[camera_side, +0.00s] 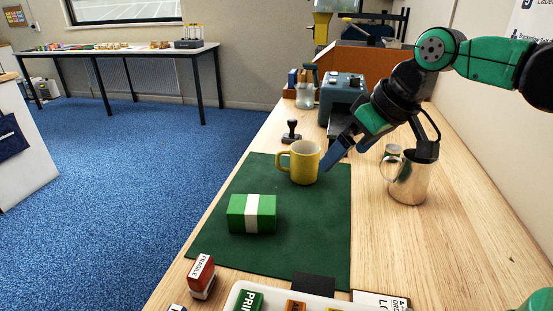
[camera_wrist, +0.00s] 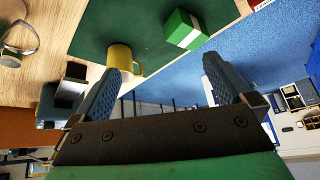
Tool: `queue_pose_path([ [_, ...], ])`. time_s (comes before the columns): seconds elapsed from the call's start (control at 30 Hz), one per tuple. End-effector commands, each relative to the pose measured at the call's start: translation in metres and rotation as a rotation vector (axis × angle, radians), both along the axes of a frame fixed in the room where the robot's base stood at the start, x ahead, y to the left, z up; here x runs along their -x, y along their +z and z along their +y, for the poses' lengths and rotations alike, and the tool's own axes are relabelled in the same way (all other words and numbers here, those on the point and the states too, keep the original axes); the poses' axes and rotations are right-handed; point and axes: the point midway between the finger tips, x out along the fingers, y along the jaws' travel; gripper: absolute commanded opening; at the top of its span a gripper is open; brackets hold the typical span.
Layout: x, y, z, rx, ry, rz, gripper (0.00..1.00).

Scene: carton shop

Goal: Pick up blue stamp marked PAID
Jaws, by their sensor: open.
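I see no stamp with readable PAID lettering in either view. A small stamp-like thing (camera_side: 177,307) is cut off by the bottom edge of the side view, and its marking cannot be read. My gripper (camera_side: 333,158) is above the bench, near the yellow mug (camera_side: 305,163) on the green mat (camera_side: 300,233). In the wrist view my gripper (camera_wrist: 164,62) has its two blue fingers wide apart with nothing held, and the mug (camera_wrist: 121,57) shows beyond the left finger.
A green box with a white band (camera_side: 252,213) lies on the mat. A red FRAGILE stamp (camera_side: 201,276) stands near the front left. A white tray (camera_side: 236,294) holds several stamps. A black-handled stamp (camera_side: 291,131) and a steel jug (camera_side: 408,181) stand on the bench.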

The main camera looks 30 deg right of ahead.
Motion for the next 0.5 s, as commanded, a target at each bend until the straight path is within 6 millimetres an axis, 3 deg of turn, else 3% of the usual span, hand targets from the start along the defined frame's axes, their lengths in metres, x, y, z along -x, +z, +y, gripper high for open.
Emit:
queue_pose_path([
  [0.1,0.02,-0.034,-0.022,0.02,-0.089,-0.066,1.0],
  [0.2,0.03,-0.052,-0.031,0.031,-0.133,-0.102,1.0],
  [0.5,0.036,-0.062,-0.037,0.038,-0.159,-0.124,1.0],
])
